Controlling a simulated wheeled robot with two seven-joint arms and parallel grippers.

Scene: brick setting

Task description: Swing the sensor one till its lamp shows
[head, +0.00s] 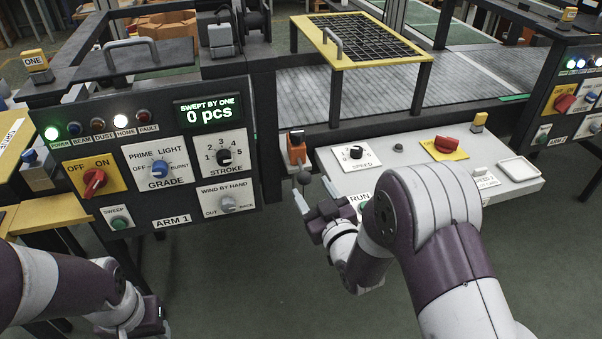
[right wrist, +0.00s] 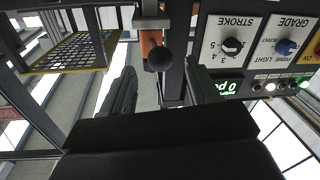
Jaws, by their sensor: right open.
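A small orange bracket with a dark top (head: 296,148), which looks like the sensor, stands between the left panel and the white shelf; I read no label on it. A dark ball knob (head: 303,177) hangs at its lower end, and the knob (right wrist: 159,59) also shows in the right wrist view. My right gripper (head: 313,194) is open, its fingertips close to the knob; I cannot tell whether they touch it. On the arm 1 panel (head: 180,215) the POWER lamp (head: 52,133) is green and HOME is white; the BEAM lamp (head: 74,129) looks dark. My left gripper (head: 155,310) is partly hidden at lower left.
The white shelf (head: 520,187) with SPEED dial, red switch and small tray lies right of the bracket. A yellow-framed grid (head: 365,38) stands over the grey belt behind. The display (head: 209,110) reads 0 pcs. The floor below is clear.

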